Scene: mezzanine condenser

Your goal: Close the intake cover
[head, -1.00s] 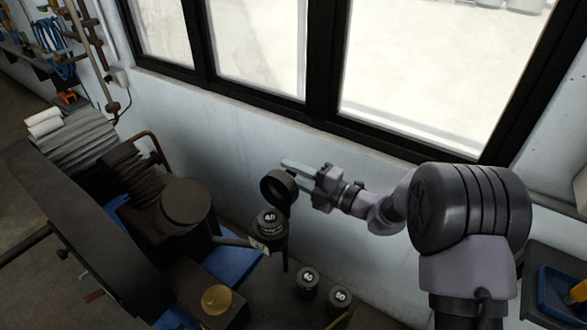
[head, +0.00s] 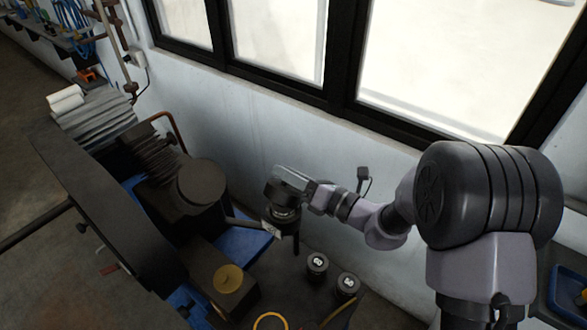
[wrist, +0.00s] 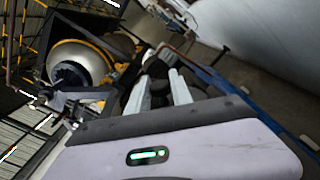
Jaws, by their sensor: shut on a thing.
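The intake (head: 284,213) is a dark upright pipe stub near the white wall, in the middle of the head view. Its round dark cover (head: 271,187) lies low over the intake's mouth, partly hidden by my gripper. I cannot tell whether it is fully seated. My gripper (head: 288,178) reaches in from the right, its pale fingers at the top of the cover and shut on it. In the wrist view both pale fingers of my gripper (wrist: 161,80) show, with dark, unclear shapes around their tips.
Dark machinery (head: 200,185) with a round top stands left of the intake. A brass cap (head: 228,279) and two dark labelled cylinders (head: 317,263) (head: 347,283) stand in front. The windowed wall (head: 240,130) is close behind. A blue tray (head: 560,288) is at the right.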

